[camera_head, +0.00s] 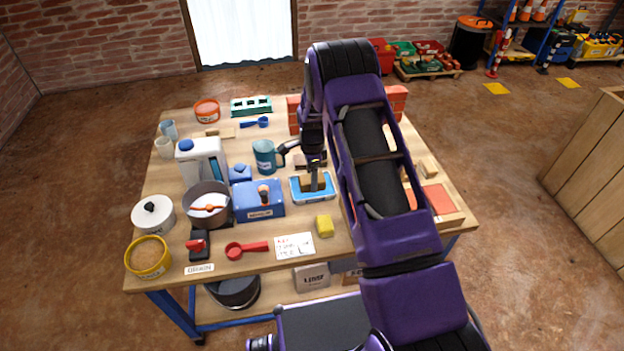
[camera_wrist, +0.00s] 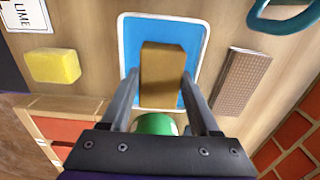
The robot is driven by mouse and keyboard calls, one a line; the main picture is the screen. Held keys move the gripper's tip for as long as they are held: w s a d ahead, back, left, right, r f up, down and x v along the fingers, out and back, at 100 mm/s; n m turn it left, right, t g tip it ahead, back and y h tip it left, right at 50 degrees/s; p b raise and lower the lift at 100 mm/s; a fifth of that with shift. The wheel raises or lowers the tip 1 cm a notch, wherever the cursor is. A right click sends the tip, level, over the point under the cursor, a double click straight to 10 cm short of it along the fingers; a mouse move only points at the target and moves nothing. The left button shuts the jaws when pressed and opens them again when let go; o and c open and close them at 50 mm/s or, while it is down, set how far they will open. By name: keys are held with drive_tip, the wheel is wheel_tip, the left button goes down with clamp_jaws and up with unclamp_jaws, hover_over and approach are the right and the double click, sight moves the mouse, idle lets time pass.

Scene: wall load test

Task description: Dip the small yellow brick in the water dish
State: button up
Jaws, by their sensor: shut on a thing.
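A small ochre-yellow brick (camera_head: 318,184) is held upright between the fingers of my gripper (camera_head: 314,164). In the wrist view the brick (camera_wrist: 163,70) sits between the two fingertips (camera_wrist: 160,86), over the middle of the water dish (camera_wrist: 199,45). The dish is a shallow rectangle with a pale rim and blue inside; it also shows in the head view (camera_head: 298,197). The brick's lower end is within the dish outline. I cannot tell whether it touches the water.
A bright yellow sponge-like block (camera_head: 324,226) lies in front of the dish. A blue box (camera_head: 260,203) stands left, a teal mug (camera_head: 265,156) behind left. A brown ribbed block (camera_wrist: 241,80) lies near the dish. A board with red brick pieces (camera_head: 438,199) lies to the right.

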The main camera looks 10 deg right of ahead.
drive_tip(key=shift+r+p, duration=1.25)
drive_tip(key=shift+r, duration=1.65)
